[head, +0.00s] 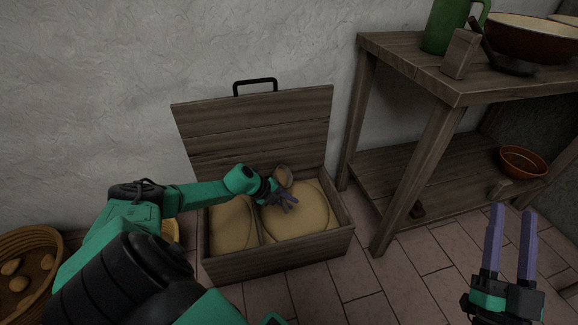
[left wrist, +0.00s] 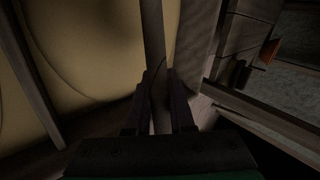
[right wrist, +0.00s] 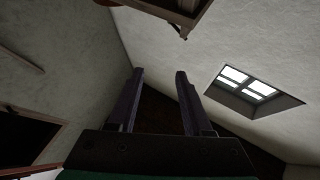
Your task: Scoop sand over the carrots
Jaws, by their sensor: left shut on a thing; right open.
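A wooden box (head: 280,262) stands on the floor with its lid (head: 255,125) raised. A divider splits it into a narrow left compartment and a wider right one. Both hold pale sand, seen in the left part (head: 230,225) and the right part (head: 305,220). My left gripper (head: 284,203) is over the right compartment, shut on the handle of a scoop (head: 283,176). The handle (left wrist: 154,45) runs between the fingers in the left wrist view. I see no carrots. My right gripper (head: 508,240) is open and empty, well right of the box.
A wooden shelf table (head: 400,110) stands right of the box, bearing a green jug (head: 446,25) and a large bowl (head: 528,38). An orange bowl (head: 522,162) sits on its lower shelf. A basket (head: 40,238) with round items lies at the left. Tiled floor is free in front.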

